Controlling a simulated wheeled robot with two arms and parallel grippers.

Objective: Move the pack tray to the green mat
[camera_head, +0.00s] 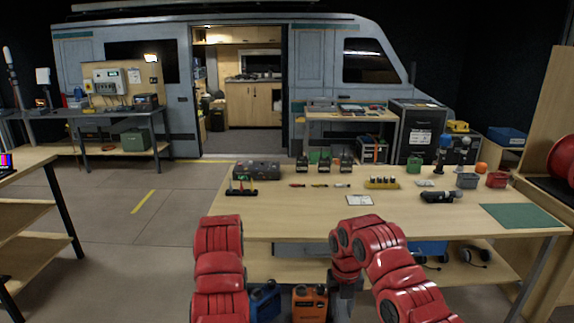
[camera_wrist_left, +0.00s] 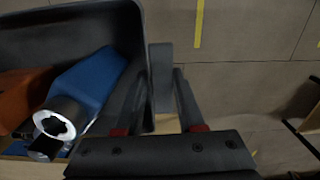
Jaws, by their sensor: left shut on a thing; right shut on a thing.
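The pack tray (camera_wrist_left: 75,14) is dark grey in the left wrist view and holds a blue pack (camera_wrist_left: 88,84) and an orange pack (camera_wrist_left: 20,95). In the head view the blue pack (camera_head: 264,302) and orange pack (camera_head: 310,303) show at the bottom, between my arms and in front of the table; the tray is mostly hidden there. My left gripper (camera_wrist_left: 165,80) is shut on the tray's side wall. My right gripper (camera_head: 344,298) is at the tray's right side, shut on it; its fingertips are hard to see. The green mat (camera_head: 522,216) lies bare on the table's right end.
The wooden table (camera_head: 290,215) carries a white card (camera_head: 360,200), a dark handheld device (camera_head: 441,197), a yellow battery holder (camera_head: 382,183), a grey bin (camera_head: 467,181) and a red bin (camera_head: 498,179). Headphones (camera_head: 475,255) lie on the lower shelf. Floor is open to the left.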

